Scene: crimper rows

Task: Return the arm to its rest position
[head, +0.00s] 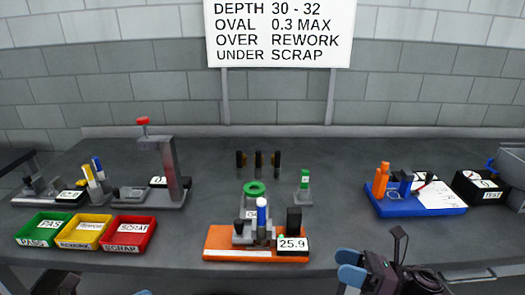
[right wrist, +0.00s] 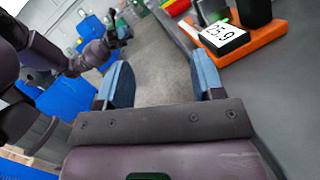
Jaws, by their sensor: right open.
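My right gripper (head: 351,265) is at the lower right of the head view, in front of the table's front edge. In the right wrist view its two blue fingers (right wrist: 162,78) stand wide apart with only floor between them. It is open and empty, to the right of the orange fixture (head: 225,246) and apart from it. My left gripper (head: 140,292) only just shows at the bottom edge of the head view; its jaws are mostly cut off.
The orange fixture carries a display reading 25.9 (head: 292,244). Green (head: 42,230), yellow (head: 85,232) and red (head: 130,234) trays stand at the left. A grey press (head: 172,170) stands behind them. A blue fixture (head: 415,205) and black test box (head: 480,187) stand at the right.

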